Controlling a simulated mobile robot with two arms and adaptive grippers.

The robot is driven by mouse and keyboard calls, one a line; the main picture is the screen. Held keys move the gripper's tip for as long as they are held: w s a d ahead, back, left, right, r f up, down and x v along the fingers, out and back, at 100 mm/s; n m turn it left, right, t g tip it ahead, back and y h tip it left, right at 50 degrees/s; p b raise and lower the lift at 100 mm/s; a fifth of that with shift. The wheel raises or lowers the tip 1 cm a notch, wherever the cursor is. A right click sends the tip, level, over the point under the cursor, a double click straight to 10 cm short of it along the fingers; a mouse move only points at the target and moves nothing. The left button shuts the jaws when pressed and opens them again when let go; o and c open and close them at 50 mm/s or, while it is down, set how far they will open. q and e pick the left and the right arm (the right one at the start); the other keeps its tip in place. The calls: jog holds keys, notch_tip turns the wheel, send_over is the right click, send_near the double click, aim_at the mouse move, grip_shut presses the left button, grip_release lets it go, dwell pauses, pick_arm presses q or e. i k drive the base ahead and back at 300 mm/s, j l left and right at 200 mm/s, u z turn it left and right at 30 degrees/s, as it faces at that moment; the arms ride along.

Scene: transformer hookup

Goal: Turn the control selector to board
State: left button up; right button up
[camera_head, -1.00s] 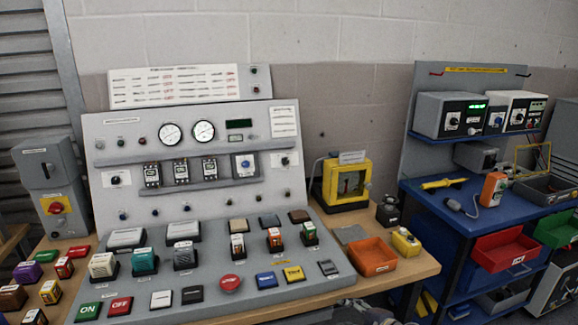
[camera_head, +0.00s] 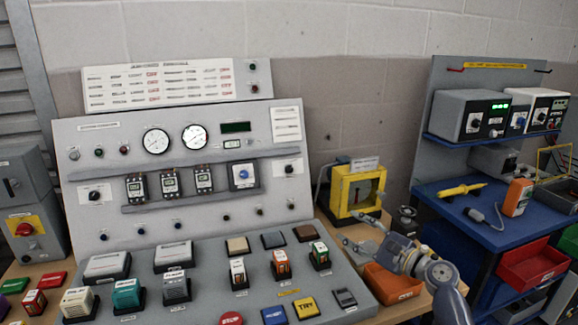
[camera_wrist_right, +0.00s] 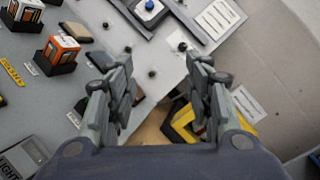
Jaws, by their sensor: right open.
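The grey control panel (camera_head: 120,220) fills the left and middle of the head view. A black selector knob on a white plate (camera_head: 289,168) is at its right side, and a similar knob (camera_head: 94,195) is at its left side. Their labels are too small to read, so I cannot tell which is the control selector. My right gripper (camera_head: 361,233) is open and empty, in front of and below the right knob, apart from it. In the right wrist view, the right knob (camera_wrist_right: 183,46) shows beyond the open fingers (camera_wrist_right: 159,68). My left gripper is out of view.
A yellow-framed device (camera_head: 352,192) stands right of the panel, behind my right gripper. An orange bin (camera_head: 392,286) is under the gripper. Several coloured blocks and buttons cover the panel's sloped front. A blue bench (camera_head: 470,228) is at the right.

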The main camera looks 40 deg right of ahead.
aim_at(288, 169)
jog(key=i+l, duration=0.2)
jog(key=i, duration=0.25)
jog(key=i+l, duration=0.2)
jog(key=i, duration=0.25)
